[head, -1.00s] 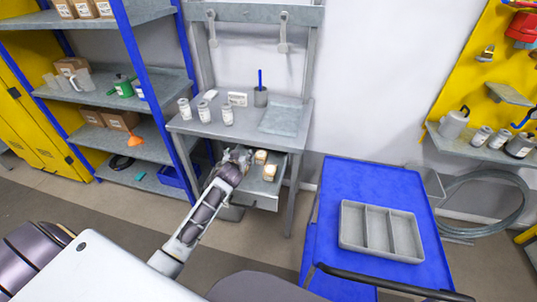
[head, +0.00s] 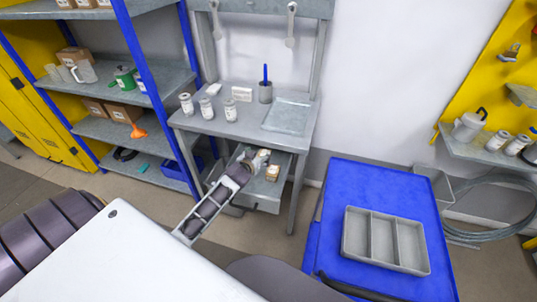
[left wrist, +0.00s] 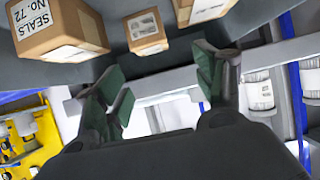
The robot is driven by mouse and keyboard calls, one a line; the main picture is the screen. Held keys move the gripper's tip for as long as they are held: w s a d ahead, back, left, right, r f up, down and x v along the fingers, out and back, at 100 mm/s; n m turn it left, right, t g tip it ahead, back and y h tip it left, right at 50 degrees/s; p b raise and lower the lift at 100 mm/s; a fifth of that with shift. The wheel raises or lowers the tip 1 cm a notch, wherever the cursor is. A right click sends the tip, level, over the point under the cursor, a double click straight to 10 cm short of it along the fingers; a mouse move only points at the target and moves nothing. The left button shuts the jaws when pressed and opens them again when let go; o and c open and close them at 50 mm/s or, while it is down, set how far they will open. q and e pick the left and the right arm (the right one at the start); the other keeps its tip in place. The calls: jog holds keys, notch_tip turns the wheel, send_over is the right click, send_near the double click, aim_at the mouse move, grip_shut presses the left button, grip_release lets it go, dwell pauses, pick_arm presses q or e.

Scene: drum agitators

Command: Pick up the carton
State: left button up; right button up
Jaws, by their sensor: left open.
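Small brown cartons with white labels lie in the open grey drawer (head: 265,204) under the workbench. In the head view one carton (head: 272,173) shows clear of my left gripper (head: 252,160), and another sits right beside its fingers. In the left wrist view a carton marked SEALS NO. 72 (left wrist: 62,30) is at upper left, a smaller carton (left wrist: 146,32) is at top centre, and a third (left wrist: 204,8) is cut off at top right. My left gripper (left wrist: 165,86) is open and empty, its fingers pointing toward the cartons. My right gripper is out of view.
Several white jars (head: 208,109) and a grey cup (head: 265,92) stand on the bench top (head: 240,130) above the drawer. A blue-framed shelf (head: 140,90) is on the left. A blue cart with a grey divided tray (head: 384,240) stands on the right.

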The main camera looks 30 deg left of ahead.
pick_arm(q)
jog(key=shift+d+f, duration=0.1)
jog(key=shift+f, duration=0.35)
jog(key=shift+x, duration=1.1)
jog(key=shift+f, duration=0.1)
